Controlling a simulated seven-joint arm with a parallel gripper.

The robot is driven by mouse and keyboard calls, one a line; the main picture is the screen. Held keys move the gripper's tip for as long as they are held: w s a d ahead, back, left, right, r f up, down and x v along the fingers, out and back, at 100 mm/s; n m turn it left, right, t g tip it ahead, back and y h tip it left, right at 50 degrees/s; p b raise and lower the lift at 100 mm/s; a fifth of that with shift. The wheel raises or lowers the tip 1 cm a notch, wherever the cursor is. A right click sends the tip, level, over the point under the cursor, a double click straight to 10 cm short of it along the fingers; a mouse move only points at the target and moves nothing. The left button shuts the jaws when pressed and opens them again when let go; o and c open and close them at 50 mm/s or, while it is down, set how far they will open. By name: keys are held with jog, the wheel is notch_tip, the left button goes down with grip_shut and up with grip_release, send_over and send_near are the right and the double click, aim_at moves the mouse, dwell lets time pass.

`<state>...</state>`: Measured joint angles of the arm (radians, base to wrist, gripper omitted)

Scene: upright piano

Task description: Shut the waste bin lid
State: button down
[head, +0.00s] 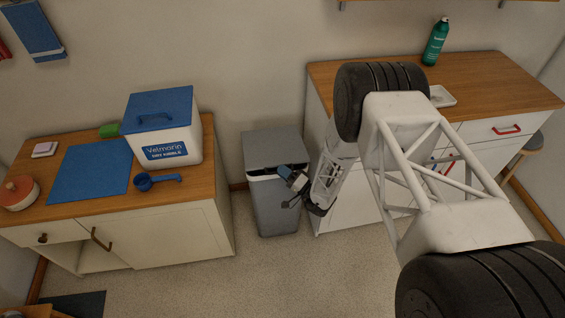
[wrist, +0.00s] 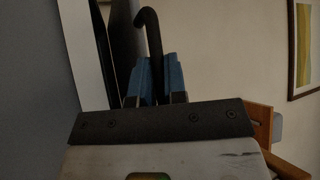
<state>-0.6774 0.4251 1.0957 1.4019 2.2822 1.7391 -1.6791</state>
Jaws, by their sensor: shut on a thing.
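The grey waste bin (head: 277,212) stands on the floor between two cabinets. Its lid (head: 273,140) lies over the top, with a dark gap and a pale strip under its front edge, so it looks slightly raised. My gripper (head: 290,178) is at the bin's upper front right, by the lid's front edge. The exact contact is dark and partly hidden.
A wooden-topped cabinet (head: 225,225) with a blue-lidded box (head: 160,150) and a blue scoop (head: 157,181) stands left of the bin. Another cabinet (head: 490,85) with a green bottle (head: 435,42) stands close on its right. The floor in front of the bin is clear.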

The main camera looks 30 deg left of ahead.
jog(key=shift+s+d+f+n+g+y, duration=0.1)
jog(key=shift+f+n+g+y, duration=0.3)
jog(key=shift+f, duration=0.85)
jog(key=shift+s+d+f+n+g+y, duration=0.15)
jog(key=shift+f+n, duration=0.45)
jog(key=shift+f, duration=0.7)
jog(key=c, duration=1.4)
grip_release()
jog(key=shift+c, duration=0.2)
jog(key=shift+w, duration=0.1)
jog(key=v, duration=0.7)
jog(key=shift+d, duration=0.3)
jog(key=shift+f, duration=0.1)
